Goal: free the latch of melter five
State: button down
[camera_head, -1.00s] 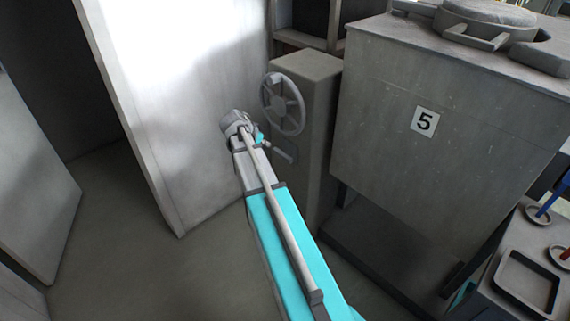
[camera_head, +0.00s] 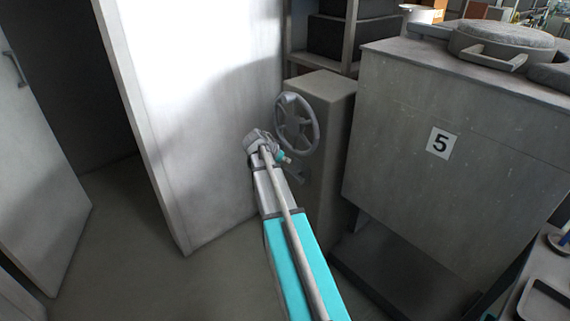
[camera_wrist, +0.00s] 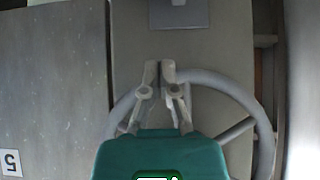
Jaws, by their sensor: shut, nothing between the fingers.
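Melter five is the grey tank marked with a "5" label (camera_head: 441,143) on the right of the head view. A narrow grey cabinet (camera_head: 336,130) stands at its left with a spoked handwheel (camera_head: 297,122) on its face. A small plate (camera_head: 299,172) sits below the wheel, partly hidden by my arm. In the wrist view a darker plate (camera_wrist: 178,15) with a pale piece shows at the top edge; I cannot tell whether it is the latch. My gripper (camera_wrist: 159,72) is shut and empty, its fingertips over the handwheel's rim (camera_wrist: 215,82). I cannot tell whether they touch.
A large white panel (camera_head: 205,110) stands left of the cabinet, and another door (camera_head: 35,170) stands at far left. A shelf (camera_head: 345,40) is behind the cabinet. A bench with a tray (camera_head: 545,300) is at bottom right. Floor (camera_head: 170,285) is clear at bottom left.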

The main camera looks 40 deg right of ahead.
jog(key=b, duration=0.6)
send_over(297, 178)
jog(key=f, duration=0.6)
jog(key=shift+d+f, duration=0.2)
jog(key=shift+f, duration=0.1)
jog(key=shift+a+f+b, duration=0.1)
jog(key=shift+f+b, duration=1.7)
jog(key=shift+b, duration=0.1)
